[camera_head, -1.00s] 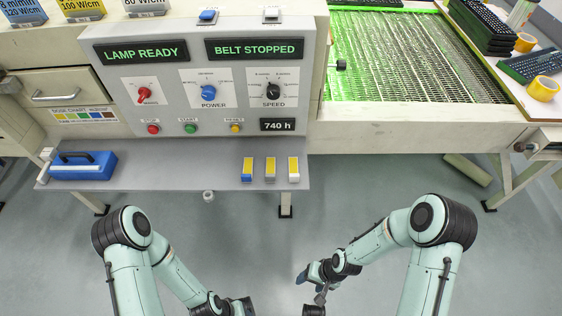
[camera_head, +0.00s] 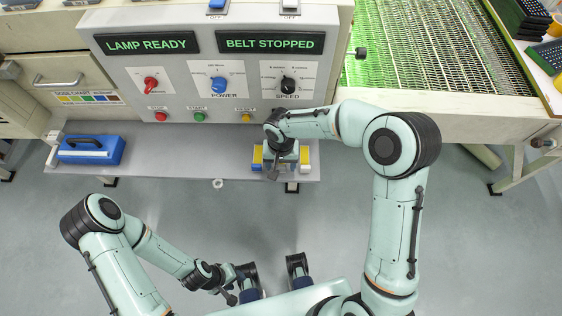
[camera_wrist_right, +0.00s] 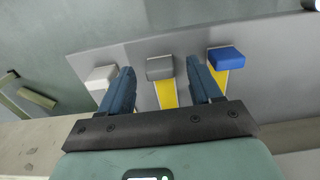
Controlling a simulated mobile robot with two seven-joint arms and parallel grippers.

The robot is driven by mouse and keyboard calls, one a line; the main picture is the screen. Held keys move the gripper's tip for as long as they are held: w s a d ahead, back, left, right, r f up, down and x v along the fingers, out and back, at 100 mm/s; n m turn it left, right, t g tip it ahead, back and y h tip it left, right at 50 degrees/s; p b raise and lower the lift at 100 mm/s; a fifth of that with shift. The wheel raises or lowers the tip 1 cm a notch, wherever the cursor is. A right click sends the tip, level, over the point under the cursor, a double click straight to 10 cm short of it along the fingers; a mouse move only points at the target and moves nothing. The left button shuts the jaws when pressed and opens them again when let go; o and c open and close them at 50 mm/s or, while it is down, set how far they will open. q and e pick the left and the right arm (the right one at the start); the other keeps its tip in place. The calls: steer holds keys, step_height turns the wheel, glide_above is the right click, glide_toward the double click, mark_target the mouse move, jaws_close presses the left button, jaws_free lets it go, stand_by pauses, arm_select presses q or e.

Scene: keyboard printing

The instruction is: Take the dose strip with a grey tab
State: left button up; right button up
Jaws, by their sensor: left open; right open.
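Three dose strips with yellow faces lie on the grey shelf. The grey-tab strip (camera_wrist_right: 160,68) is between the fingers of my right gripper (camera_wrist_right: 166,82) in the right wrist view, with a gap on each side. That gripper (camera_head: 274,172) is open over the strips in the head view and mostly hides the grey-tab strip. The blue-tab strip (camera_head: 257,158) and the white-tab strip (camera_head: 304,158) show on either side of it. They also show in the right wrist view, blue (camera_wrist_right: 225,58) and white (camera_wrist_right: 101,78). My left gripper (camera_head: 239,273) is open, low and away from the shelf.
The shelf (camera_head: 200,165) has bare room left of the strips. A blue box (camera_head: 90,150) with a black handle stands at its left end. The control panel (camera_head: 140,70) with knobs and buttons rises behind. A green-lit mesh belt (camera_head: 430,50) is at the right.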

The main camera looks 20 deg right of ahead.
steer(key=shift+f, duration=0.9)
steer(key=c, duration=1.1)
steer(key=shift+r, duration=0.1)
step_height(320, 180, up, 20)
steer(key=p, duration=0.1)
steer(key=shift+p, duration=0.4)
steer(key=o, duration=0.3)
jaws_close()
